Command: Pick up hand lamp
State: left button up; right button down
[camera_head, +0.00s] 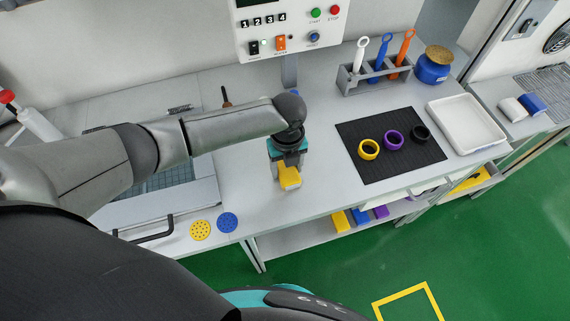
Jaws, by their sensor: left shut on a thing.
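My left gripper (284,163) reaches over the middle of the bench from the left and points down. It is shut on a yellow thing, which I take to be the hand lamp (290,179). The lamp's yellow body shows below and in front of the jaws; its upper part is hidden by the gripper. I cannot tell whether it touches the bench top. My right gripper is not in view.
A black mat (390,168) with yellow, purple and black rings lies to the right. Behind it stand a grey tool rack (372,81) and a blue pot (432,70). A white tray (466,124) is further right. A control panel (290,28) hangs at the back.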

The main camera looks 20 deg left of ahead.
pick_arm(q)
jog(key=c, duration=0.7)
jog(key=shift+r, duration=0.1)
